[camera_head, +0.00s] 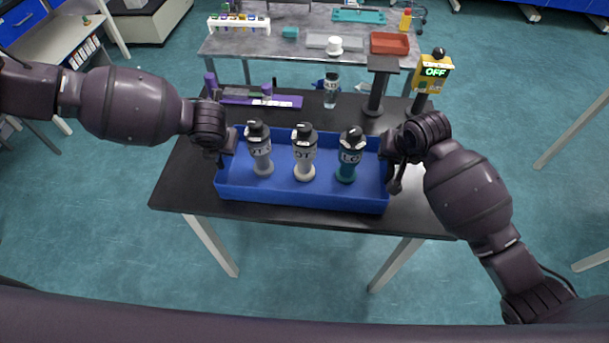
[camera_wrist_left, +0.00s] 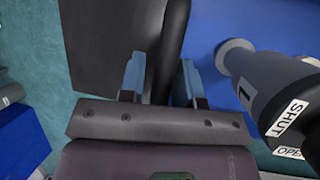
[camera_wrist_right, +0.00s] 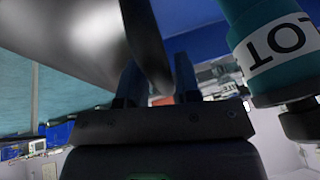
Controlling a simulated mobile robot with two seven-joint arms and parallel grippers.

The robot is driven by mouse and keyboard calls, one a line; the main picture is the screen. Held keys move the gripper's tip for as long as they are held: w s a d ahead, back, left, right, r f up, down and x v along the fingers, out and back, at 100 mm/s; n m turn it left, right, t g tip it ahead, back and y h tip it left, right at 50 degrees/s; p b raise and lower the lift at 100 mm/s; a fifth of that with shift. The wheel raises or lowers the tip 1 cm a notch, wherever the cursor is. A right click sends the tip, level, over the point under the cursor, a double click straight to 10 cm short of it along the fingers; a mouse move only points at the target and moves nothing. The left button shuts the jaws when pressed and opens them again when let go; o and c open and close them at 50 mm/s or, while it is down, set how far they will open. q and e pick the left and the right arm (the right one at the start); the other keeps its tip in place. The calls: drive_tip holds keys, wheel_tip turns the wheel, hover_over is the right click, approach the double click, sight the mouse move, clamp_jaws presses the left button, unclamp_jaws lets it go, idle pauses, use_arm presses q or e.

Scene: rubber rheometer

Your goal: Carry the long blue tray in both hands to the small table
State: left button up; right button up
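The long blue tray (camera_head: 300,200) lies level over the black table (camera_head: 180,185), long side facing me. It holds a grey-topped bottle (camera_head: 260,150), a pale bottle (camera_head: 304,155) and a teal bottle (camera_head: 349,157), all upright. My left gripper (camera_head: 229,140) is at the tray's left end, my right gripper (camera_head: 391,165) at its right end. In the left wrist view a dark bar (camera_wrist_left: 170,45) runs between the blue-tipped fingers (camera_wrist_left: 160,80). In the right wrist view a grey bar (camera_wrist_right: 145,40) runs between the fingers (camera_wrist_right: 158,85). Whether either grip is tight is unclear.
A grey metal table (camera_head: 265,45) farther back holds a tube rack (camera_head: 239,25) and a red tray (camera_head: 389,43). Open floor lies at right.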

use_arm(q)
drive_tip(key=shift+o, duration=0.9)
drive_tip(key=shift+d+r, duration=0.1)
use_arm(e)
drive_tip(key=shift+o, duration=0.9)
drive_tip(key=shift+a, duration=0.1)
use_arm(q)
drive_tip(key=v, duration=1.2)
use_arm(e)
drive_tip(key=v, duration=1.2)
